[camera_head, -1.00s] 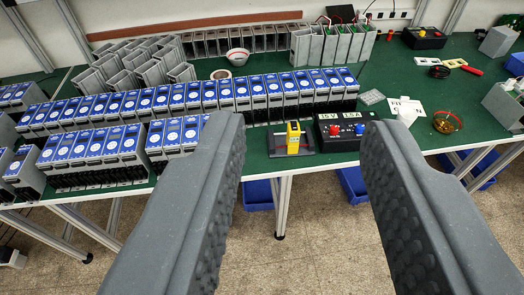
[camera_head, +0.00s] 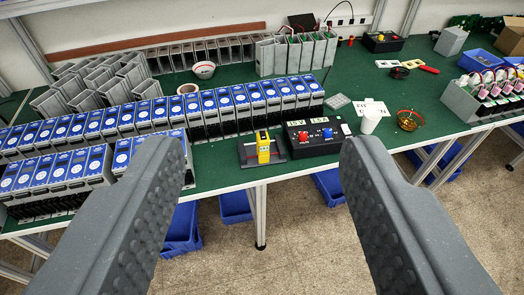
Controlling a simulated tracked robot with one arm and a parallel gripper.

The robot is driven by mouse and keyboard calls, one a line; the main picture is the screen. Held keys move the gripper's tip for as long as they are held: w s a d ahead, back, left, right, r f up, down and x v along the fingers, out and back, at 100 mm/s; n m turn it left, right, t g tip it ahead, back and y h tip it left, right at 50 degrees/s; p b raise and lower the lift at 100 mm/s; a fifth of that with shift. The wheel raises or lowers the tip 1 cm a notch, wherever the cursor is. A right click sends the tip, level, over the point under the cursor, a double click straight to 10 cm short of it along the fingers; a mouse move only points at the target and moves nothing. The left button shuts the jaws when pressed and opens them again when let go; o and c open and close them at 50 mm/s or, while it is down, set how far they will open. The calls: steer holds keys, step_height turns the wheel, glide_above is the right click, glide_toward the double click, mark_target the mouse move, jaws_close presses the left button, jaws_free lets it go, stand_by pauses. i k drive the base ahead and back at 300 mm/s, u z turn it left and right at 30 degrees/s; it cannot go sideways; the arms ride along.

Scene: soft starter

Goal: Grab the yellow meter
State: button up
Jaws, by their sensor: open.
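The yellow meter (camera_head: 263,147) stands upright on a dark stand (camera_head: 245,154) near the front edge of the green table. My gripper (camera_head: 264,148) is open and empty, with one grey finger at each side of the picture. The meter shows in the gap between the two fingers, beyond their tips and not touched by them. The fingers cover part of the table's front edge and the floor.
A black power supply (camera_head: 315,148) with red and blue knobs stands right beside the meter. Rows of blue-faced units (camera_head: 215,108) stand behind and left. Blue bins (camera_head: 183,230) sit below the table.

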mark_target(263, 146)
steer(key=k, duration=0.6)
steer(key=u, duration=0.2)
steer(key=i, duration=1.65)
steer(key=z, duration=0.85)
